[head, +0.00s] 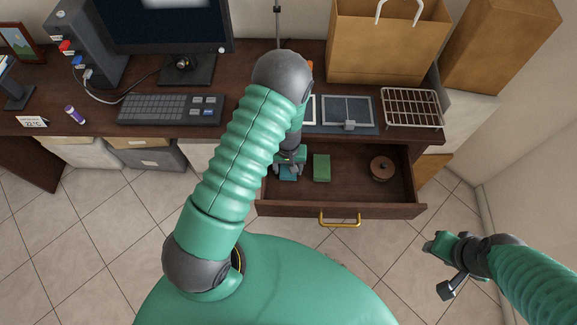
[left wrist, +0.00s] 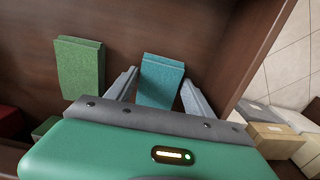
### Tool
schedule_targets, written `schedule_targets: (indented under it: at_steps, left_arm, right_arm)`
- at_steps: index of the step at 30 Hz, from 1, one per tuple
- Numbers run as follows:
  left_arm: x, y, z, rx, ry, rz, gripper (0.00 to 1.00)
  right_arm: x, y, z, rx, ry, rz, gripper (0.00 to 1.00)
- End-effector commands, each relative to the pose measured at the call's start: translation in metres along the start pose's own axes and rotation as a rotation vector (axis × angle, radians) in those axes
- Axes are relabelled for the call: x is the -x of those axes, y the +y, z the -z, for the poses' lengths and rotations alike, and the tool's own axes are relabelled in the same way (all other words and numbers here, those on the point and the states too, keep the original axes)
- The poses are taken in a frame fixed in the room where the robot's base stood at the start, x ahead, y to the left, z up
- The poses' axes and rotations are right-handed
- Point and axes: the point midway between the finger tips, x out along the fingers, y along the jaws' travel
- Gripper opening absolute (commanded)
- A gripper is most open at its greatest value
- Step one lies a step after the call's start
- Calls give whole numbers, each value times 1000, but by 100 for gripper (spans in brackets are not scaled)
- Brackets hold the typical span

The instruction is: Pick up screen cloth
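The open drawer (head: 345,185) holds a folded teal cloth (head: 288,173), likely the screen cloth, at its left end. In the left wrist view the teal cloth (left wrist: 160,80) stands between the two grey fingers of my left gripper (left wrist: 159,86). The fingers are apart, one on each side of it; whether they touch it I cannot tell. In the head view my left gripper (head: 289,160) reaches down into the drawer and partly hides the cloth. My right gripper (head: 432,246) is at the lower right, away from the drawer; its opening is unclear.
A round brown object (head: 382,168) lies farther right. The drawer's walls stand close around my left gripper. A keyboard (head: 171,109) and wire rack (head: 411,108) are on the desk.

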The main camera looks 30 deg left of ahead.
Motion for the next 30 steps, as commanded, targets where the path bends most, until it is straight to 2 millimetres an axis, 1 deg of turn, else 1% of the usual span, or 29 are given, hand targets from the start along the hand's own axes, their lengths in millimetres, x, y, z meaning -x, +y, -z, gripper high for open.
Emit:
schedule_targets:
  at_steps: [1, 2, 10, 17, 22, 26, 30]
  left_arm:
    - [0, 0, 0, 0, 0, 1, 53]
    - [0, 0, 0, 0, 0, 1, 49]
    - [0, 1, 0, -1, 0, 2, 14]
    - [1, 1, 0, -1, 0, 1, 13]
    - [11, 5, -2, -2, 1, 1, 13]
    - [30, 5, -1, -2, 3, 0, 13]
    - [59, 5, -1, -3, 4, 0, 13]
  right_arm:
    - [0, 0, 0, 0, 0, 0, 41]
    - [0, 0, 0, 0, 0, 0, 41]
    - [0, 0, 0, 0, 0, 0, 41]
    - [0, 0, 0, 0, 0, 0, 41]
    - [2, 0, 0, 0, 0, 0, 41]
    - [5, 0, 1, 0, 0, 0, 41]
    - [10, 0, 2, 0, 0, 0, 41]
